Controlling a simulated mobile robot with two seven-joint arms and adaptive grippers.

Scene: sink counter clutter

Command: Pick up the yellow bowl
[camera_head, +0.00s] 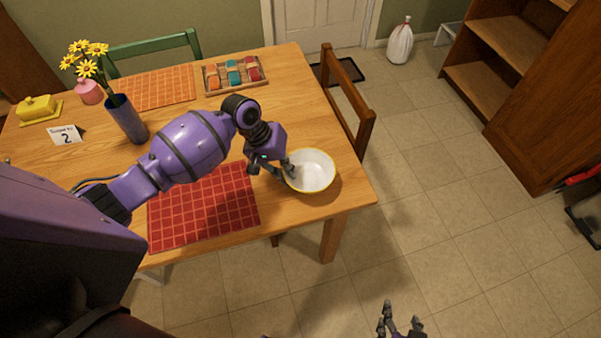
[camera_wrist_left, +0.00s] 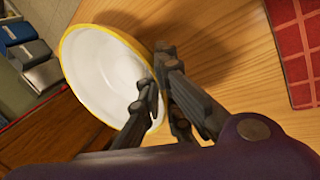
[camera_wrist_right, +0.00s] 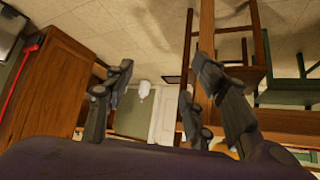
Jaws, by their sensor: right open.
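The yellow bowl (camera_head: 311,172), white inside with a yellow rim, is at the right front corner of the wooden table. It also shows in the left wrist view (camera_wrist_left: 100,70). My left gripper (camera_head: 272,168) is at the bowl's left side. In the left wrist view its fingers (camera_wrist_left: 158,95) are close together across the rim, one inside the bowl and the others outside. They look shut on the rim. The bowl's underside is hidden, so I cannot tell if it touches the table. My right gripper (camera_head: 400,322) is open and empty, low over the floor.
A red checked placemat (camera_head: 203,208) lies left of the bowl. A blue vase (camera_head: 126,118) with yellow flowers, a yellow butter dish (camera_head: 36,108) and a tray of colored items (camera_head: 236,74) stand further back. A wooden chair (camera_head: 345,110) is at the table's right side. The floor right is largely clear.

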